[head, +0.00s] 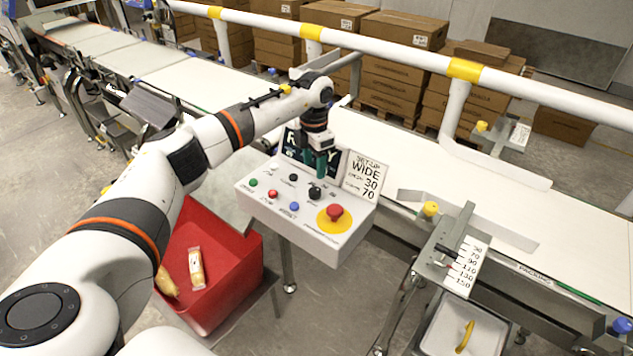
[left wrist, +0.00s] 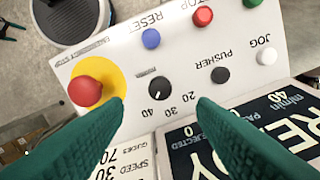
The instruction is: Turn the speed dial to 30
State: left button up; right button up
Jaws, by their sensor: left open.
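The speed dial (left wrist: 160,88) is a small black knob on the white control panel (left wrist: 120,52), with 20, 30 and 40 printed around it. A small white mark on the knob seems to lie towards the 40. In the head view the dial (head: 315,193) sits near the panel's middle. My left gripper (head: 319,163) points down above the panel. In the left wrist view its green fingers (left wrist: 163,110) are apart with nothing between them, and the dial shows in line with the gap, not gripped. The right gripper is out of sight.
A red stop button (head: 334,212) on yellow and smaller buttons surround the dial. The READY display (left wrist: 255,135) shows 40 m/min. A setup card (head: 362,180) reads WIDE, 30 and 70. A red bin (head: 250,262) stands below left. The conveyor belt (head: 390,150) runs behind.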

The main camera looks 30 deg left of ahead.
aim_at(315, 190)
pick_arm(q)
notch_tip(315, 190, down, 8)
jog(key=shift+w+f+p, duration=0.1)
jog(key=shift+f+p, duration=0.1)
jog(key=shift+p, duration=0.6)
jog(key=c, duration=1)
jog(key=shift+o, duration=0.2)
jog(key=n, duration=0.3)
jog(key=shift+n, duration=0.4)
jog(key=n, duration=0.4)
jog(key=shift+n+p, duration=0.3)
jog(key=shift+n, duration=0.1)
jog(key=shift+r, duration=0.1)
